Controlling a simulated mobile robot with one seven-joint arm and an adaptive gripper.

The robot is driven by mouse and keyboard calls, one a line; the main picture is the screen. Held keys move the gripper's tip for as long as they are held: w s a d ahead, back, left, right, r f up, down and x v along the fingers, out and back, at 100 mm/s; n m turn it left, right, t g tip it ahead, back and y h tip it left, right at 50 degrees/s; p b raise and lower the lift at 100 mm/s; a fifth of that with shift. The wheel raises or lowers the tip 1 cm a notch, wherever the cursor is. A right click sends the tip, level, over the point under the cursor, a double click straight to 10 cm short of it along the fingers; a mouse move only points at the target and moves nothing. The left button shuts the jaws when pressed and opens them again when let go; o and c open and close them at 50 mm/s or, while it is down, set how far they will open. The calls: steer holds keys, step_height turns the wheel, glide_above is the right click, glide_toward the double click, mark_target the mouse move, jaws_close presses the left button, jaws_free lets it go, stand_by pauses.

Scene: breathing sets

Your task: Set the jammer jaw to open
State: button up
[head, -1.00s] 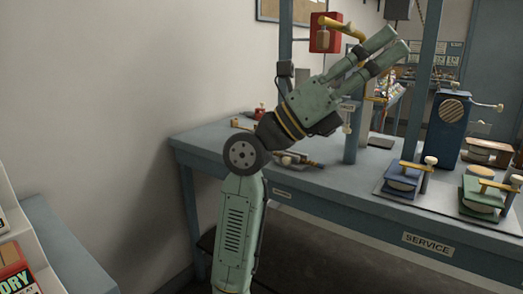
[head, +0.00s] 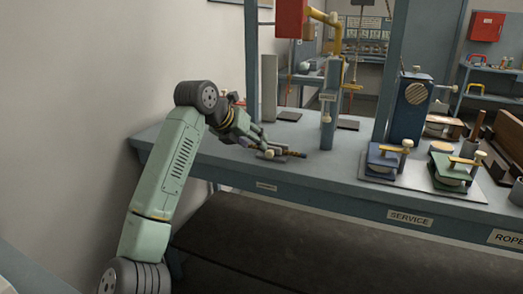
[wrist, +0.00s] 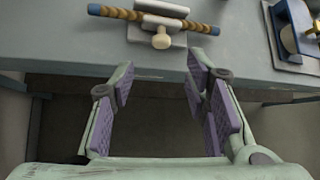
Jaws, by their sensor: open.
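A small grey metal device with a cream knob and a brown rope through it, which looks like the jammer (head: 270,155), lies near the bench's front edge in the head view. In the wrist view the jammer (wrist: 143,34) is at the top centre. Its rope (wrist: 113,13) has blue ends or wraps, and its knob (wrist: 161,39) points toward me. I cannot tell how its jaw stands. My gripper (wrist: 160,72) is open and empty, its purple pads apart, short of the jammer. In the head view my gripper (head: 258,142) is low beside it, partly hidden.
The blue-grey bench (head: 330,175) has a SERVICE label. A blue clamp-like unit (head: 385,158) and a green one (head: 452,170) stand to the right. An upright post (head: 329,105) rises behind the jammer. A wall is on the left.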

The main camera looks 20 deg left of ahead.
mark_target(268, 154)
steer(key=p+x, duration=0.2)
steer(key=x, duration=0.7)
steer(key=shift+w+d, duration=0.1)
steer(key=shift+d, duration=0.05)
jaws_close()
stand_by(0.6)
